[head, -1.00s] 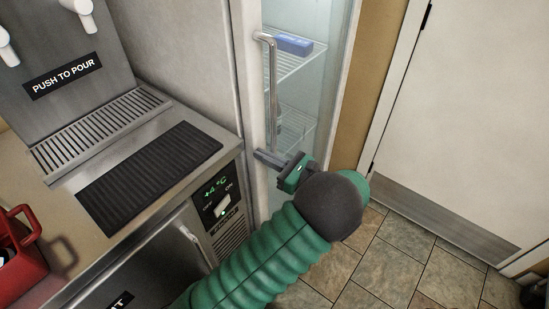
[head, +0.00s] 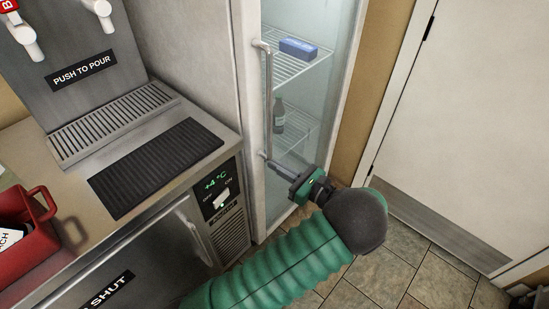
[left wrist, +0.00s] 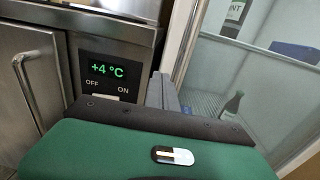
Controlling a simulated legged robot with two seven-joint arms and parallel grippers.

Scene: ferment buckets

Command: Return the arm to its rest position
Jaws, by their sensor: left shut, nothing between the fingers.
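My left arm reaches in from the bottom of the head view, in a green ribbed sleeve. My left gripper (head: 282,171) is shut and empty, just in front of the glass fridge door (head: 300,150), close to the lower end of its long vertical handle (head: 268,100). I cannot tell whether the fingertips touch the handle. In the left wrist view the shut fingers (left wrist: 162,92) point at the gap between the steel counter unit and the fridge. My right gripper is not in view.
The steel counter with the +4 °C control panel (head: 218,195) stands left of the arm. A red caddy (head: 30,240) sits on the counter. Behind the fridge glass are a blue box (head: 298,49) and a dark bottle (head: 279,116). A white door (head: 470,130) and tiled floor (head: 400,270) lie right.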

